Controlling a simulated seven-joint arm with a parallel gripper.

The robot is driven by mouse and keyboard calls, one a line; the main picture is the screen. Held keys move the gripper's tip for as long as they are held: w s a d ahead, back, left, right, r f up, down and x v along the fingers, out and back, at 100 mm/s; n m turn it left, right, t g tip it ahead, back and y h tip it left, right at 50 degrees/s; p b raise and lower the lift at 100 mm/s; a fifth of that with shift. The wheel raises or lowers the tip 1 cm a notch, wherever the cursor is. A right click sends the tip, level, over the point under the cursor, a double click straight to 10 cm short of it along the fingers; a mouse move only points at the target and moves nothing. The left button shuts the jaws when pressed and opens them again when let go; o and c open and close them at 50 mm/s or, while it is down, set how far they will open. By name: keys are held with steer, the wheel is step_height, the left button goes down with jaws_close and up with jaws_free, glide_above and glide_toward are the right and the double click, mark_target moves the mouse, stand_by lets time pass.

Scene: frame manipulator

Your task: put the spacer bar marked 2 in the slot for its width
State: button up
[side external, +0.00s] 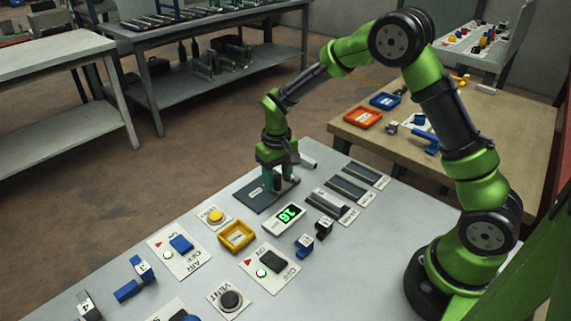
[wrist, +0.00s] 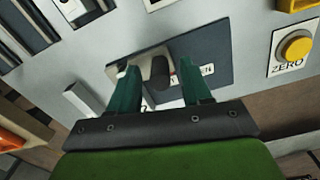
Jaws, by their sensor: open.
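My gripper (side external: 279,187) is open and low over the dark panel (side external: 257,197). In the wrist view its green fingers (wrist: 158,70) stand either side of a dark knob (wrist: 161,73) on a pale plate; I cannot tell whether they touch it. A plain light grey bar (side external: 308,161) lies just right of the gripper; it also shows in the wrist view (wrist: 85,99). No mark is legible on it, so I cannot tell which bar is marked 2.
A green-lit display (side external: 290,216), yellow tray (side external: 236,236), yellow ZERO button (side external: 216,216) and switch plates (side external: 270,264) stand nearby. Small black (side external: 323,228) and blue (side external: 304,244) blocks stand in front. A block marked 4 (side external: 87,308) is at the lower left.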

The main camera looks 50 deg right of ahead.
steer(key=shift+f, duration=0.1)
jaws_close()
stand_by(0.3)
steer(key=shift+a, duration=2.2)
steer(key=shift+c, duration=0.7)
jaws_free()
steer(key=shift+o, duration=0.7)
steer(key=shift+d, duration=0.1)
step_height(320, 180, up, 17)
